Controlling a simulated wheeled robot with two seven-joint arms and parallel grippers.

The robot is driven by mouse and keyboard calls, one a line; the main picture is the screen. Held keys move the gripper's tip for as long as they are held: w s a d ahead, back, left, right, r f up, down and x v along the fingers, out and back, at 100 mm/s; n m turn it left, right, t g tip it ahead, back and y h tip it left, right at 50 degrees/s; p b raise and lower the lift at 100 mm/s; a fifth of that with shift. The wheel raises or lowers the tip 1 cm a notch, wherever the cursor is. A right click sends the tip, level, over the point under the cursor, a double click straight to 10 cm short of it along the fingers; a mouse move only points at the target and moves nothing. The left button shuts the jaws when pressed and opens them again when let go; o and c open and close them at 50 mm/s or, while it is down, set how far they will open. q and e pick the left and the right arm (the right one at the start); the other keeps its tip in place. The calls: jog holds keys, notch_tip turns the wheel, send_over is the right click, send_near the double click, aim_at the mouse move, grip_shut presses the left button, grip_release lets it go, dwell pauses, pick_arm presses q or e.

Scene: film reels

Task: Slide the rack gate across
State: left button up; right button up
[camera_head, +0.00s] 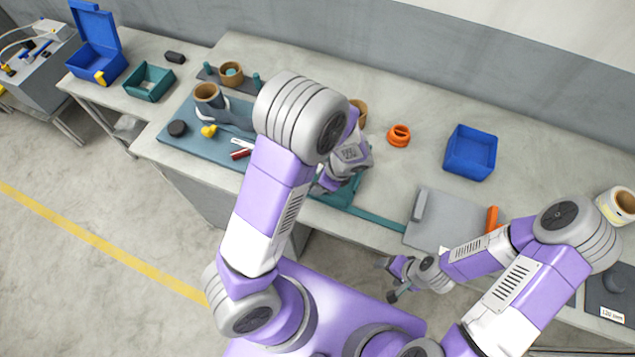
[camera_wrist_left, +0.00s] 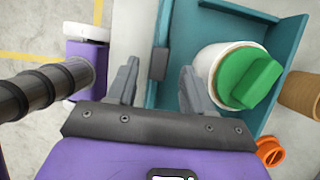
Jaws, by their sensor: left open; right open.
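The teal rack (camera_wrist_left: 285,40) shows in the left wrist view as an open tray with raised walls. A white reel with a green knob (camera_wrist_left: 245,78) sits in it. A dark grey block (camera_wrist_left: 158,64) is on the rack's near wall; it looks like the gate's handle, though I cannot be sure. My left gripper (camera_wrist_left: 158,88) is open, its fingers on either side of that wall, with the block between and slightly beyond them. In the head view my left arm hides most of the rack, and a teal strip (camera_head: 372,219) runs right from it. My right gripper (camera_head: 388,280) is open and empty in front of the table edge.
A grey panel (camera_head: 450,222) lies right of the strip. An orange ring (camera_head: 398,135) and a blue bin (camera_head: 470,152) stand behind. The table between ring and panel is clear.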

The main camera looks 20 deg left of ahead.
aim_at(326, 194)
pick_arm(q)
jog(key=v, duration=0.4)
jog(key=shift+r, duration=0.1)
dwell(0.4)
